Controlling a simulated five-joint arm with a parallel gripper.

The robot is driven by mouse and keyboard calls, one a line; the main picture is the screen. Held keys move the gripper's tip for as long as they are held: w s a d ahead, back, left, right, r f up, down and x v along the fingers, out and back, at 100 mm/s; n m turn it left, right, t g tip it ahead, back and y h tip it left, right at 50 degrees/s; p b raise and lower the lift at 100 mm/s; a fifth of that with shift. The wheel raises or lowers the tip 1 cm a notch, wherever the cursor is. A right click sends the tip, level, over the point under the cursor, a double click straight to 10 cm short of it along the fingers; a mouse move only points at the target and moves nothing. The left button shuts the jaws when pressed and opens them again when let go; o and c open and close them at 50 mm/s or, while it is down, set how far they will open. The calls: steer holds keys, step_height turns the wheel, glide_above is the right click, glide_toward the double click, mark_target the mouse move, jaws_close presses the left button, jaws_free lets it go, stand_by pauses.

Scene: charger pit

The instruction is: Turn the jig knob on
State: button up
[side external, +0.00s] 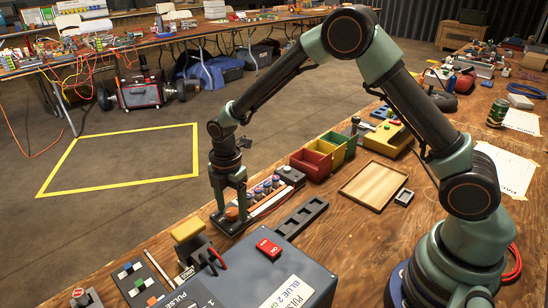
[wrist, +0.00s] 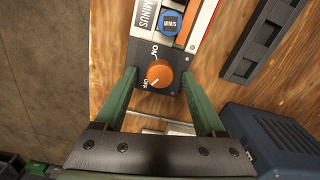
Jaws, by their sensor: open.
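The orange jig knob (wrist: 160,74) sits on a dark plate (wrist: 143,56) at the end of the jig. ON is printed above it in the wrist view, and OFF to its lower left. A short white mark on the knob points to the lower left, toward OFF. In the side view the knob (side external: 232,213) is partly hidden by my gripper (side external: 229,196). In the wrist view my gripper (wrist: 159,76) is open, one green finger on each side of the knob. Gaps show between the fingertips and the knob, so they do not touch it.
A blue-grey box (side external: 262,277) with a red switch stands close to the right finger. A dark slotted rail (side external: 302,217) lies beside the jig. Coloured bins (side external: 318,158) and a wooden tray (side external: 373,186) are further back. Bare tabletop shows between these.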

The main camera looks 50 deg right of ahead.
steer(key=shift+f, duration=0.2)
jaws_close()
